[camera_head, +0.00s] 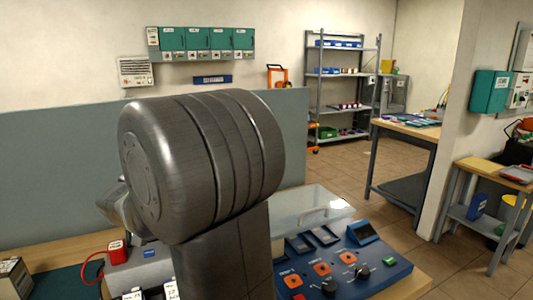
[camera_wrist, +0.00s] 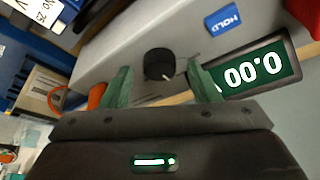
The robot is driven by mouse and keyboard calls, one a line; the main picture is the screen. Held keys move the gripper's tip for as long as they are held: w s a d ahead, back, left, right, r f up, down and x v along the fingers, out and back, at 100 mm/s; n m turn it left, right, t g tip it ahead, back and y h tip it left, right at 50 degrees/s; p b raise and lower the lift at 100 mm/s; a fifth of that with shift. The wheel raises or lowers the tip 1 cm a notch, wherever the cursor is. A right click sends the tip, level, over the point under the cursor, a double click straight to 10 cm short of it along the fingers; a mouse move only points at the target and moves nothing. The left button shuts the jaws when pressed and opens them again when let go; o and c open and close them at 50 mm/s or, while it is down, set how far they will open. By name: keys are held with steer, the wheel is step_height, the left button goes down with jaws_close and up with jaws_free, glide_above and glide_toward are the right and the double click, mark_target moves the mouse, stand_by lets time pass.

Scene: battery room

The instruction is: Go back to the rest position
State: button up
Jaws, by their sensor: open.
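My gripper (camera_wrist: 160,72) shows in the wrist view with its two green fingers apart. A black knob (camera_wrist: 158,62) on a grey device panel (camera_wrist: 110,45) appears between the fingertips. I cannot tell how far the fingers are from it. The panel also carries a blue HOLD label (camera_wrist: 223,21), a display (camera_wrist: 255,70) with white digits and part of a red thing (camera_wrist: 304,14). In the head view my large grey arm joint fills the middle and hides my gripper.
A blue control panel (camera_head: 375,268) with orange-marked controls and black knobs lies right of my arm. A red block (camera_head: 116,250) with a red cable is at lower left. A grey partition (camera_head: 50,165) stands behind the bench. Floor (camera_head: 345,172) shows clear toward the shelf rack (camera_head: 343,76).

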steer(key=shift+w+d+f+p, duration=0.1)
steer(key=shift+w+f+p, duration=0.1)
steer(key=shift+f+p, duration=0.15)
steer(key=shift+s+r+n+y+p, duration=0.1)
steer(key=shift+n+y+p, duration=0.4)
steer(key=shift+n, duration=0.4)
steer(key=shift+d+n+y+p, duration=0.2)
steer(key=shift+n+y+p, duration=0.4)
steer(key=shift+n+p, duration=1.2)
steer(key=shift+w+d+n+g+y+p, duration=0.1)
steer(key=shift+n+g+y+p, duration=0.3)
steer(key=shift+n, duration=0.95)
steer(key=shift+w+n+g+y+p, duration=0.1)
steer(key=shift+n+g+y+p, duration=0.3)
steer(key=shift+n, duration=0.95)
steer(key=v, duration=1.1)
steer(key=shift+s+d+r, duration=0.2)
steer(key=shift+s+r, duration=0.05)
steer(key=shift+r, duration=0.05)
